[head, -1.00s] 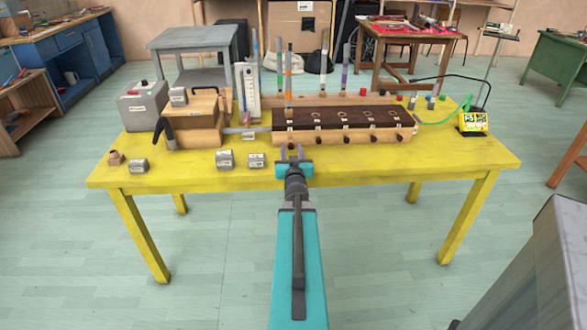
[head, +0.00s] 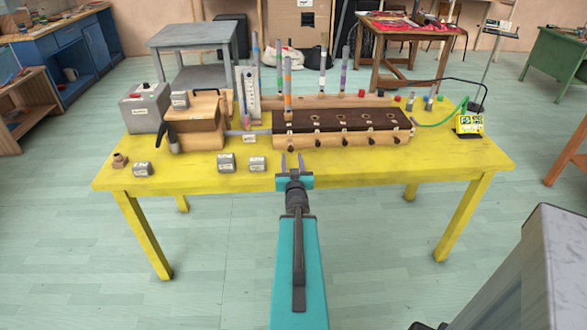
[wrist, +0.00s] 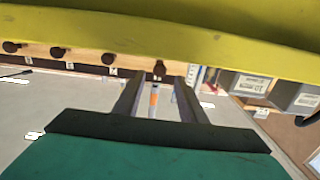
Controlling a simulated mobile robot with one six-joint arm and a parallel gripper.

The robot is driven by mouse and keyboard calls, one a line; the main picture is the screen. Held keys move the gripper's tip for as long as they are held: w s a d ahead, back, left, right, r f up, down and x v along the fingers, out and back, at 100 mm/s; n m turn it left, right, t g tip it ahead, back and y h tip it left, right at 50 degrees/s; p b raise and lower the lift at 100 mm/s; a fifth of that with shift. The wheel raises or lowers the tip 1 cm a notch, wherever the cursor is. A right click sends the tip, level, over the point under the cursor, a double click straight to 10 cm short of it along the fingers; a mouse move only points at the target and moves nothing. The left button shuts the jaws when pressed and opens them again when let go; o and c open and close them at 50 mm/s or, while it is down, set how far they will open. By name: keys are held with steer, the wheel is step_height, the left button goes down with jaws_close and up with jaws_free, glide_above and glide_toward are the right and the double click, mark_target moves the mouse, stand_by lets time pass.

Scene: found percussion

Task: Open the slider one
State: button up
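The wooden slider box (head: 340,140) with a dark top stands on the yellow table. Several dark round knobs line its front face. The leftmost knob (head: 290,142) faces my gripper; I cannot read which slider is number one. In the wrist view, which looks upside down, a knob (wrist: 159,68) appears between and beyond my fingertips. My gripper (head: 292,157) is open and empty. It is in front of the box near the table's front edge, apart from the knobs.
A striped upright tube (head: 287,90) stands at the box's left end. Two grey labelled blocks (head: 226,162) (head: 257,164) sit to the left of my gripper. A wooden box (head: 195,120) stands at the left. The tabletop (head: 400,168) right of my gripper is clear.

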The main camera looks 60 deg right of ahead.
steer(key=shift+s+a+r+p, duration=0.15)
steer(key=shift+s+a+p, duration=0.4)
steer(key=shift+p, duration=1.5)
steer(key=p+v, duration=0.5)
steer(key=p, duration=0.2)
steer(key=shift+a, duration=0.25)
steer(key=shift+s, duration=0.1)
